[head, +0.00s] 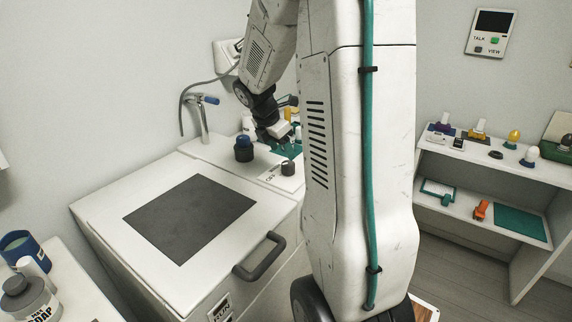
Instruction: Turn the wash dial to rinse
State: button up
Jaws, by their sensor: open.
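A small dark knob, which looks like the wash dial (288,168), stands on the white panel (268,178) at the back right of the white washer. Dark lettering beside it is partly readable; my own arm hides the panel's right part. Which mark the dial points at is too small to tell. My gripper (284,143) is open, pointing down just above and behind the dial. The fingers are small here, and whether they touch the dial cannot be told.
A soap bottle (28,298) is at front left. A shelf (480,158) with small items stands right.

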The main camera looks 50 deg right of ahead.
aim_at(287, 163)
jog(key=x, duration=0.7)
jog(key=shift+f, duration=0.25)
jog(key=c, duration=1)
